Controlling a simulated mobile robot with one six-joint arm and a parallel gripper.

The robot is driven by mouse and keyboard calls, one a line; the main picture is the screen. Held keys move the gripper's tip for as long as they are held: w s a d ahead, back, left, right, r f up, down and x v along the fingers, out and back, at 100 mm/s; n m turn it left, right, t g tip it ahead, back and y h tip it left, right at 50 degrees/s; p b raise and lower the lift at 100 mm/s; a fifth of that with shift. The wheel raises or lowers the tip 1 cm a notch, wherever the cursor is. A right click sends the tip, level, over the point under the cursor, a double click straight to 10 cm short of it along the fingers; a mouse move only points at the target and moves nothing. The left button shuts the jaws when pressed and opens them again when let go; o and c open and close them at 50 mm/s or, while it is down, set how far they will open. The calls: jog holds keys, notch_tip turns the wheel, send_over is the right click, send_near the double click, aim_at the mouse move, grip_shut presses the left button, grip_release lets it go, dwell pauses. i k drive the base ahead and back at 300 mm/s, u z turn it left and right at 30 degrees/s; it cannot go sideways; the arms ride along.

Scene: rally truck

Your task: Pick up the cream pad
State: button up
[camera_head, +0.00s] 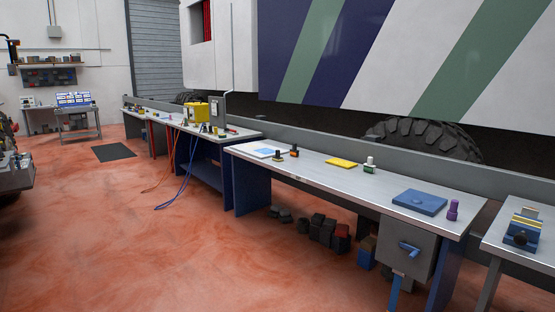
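I do not see a clearly cream-coloured pad. A pale, whitish flat sheet (250,150) with a light blue patch on it lies at the far left end of the long steel-topped bench (320,178). A yellow flat pad (341,162) lies near the middle of the same bench, and a blue flat pad (419,202) lies near its right end. I cannot tell whether the whitish sheet is the cream pad. My gripper is not in view.
Small bottles (369,165) and a purple item (453,210) stand on the bench. A grey box (405,248) with a blue handle hangs at its front. Dark blocks (322,230) sit underneath. A truck (420,60) stands behind. The red floor in front is open.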

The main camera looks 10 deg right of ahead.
aim_at(278, 158)
jog(key=z, duration=0.15)
jog(key=i, duration=3.45)
jog(key=u, duration=0.55)
jog(key=i, duration=0.85)
jog(key=u, duration=0.4)
jog(key=i, duration=1.3)
jog(key=u, duration=0.3)
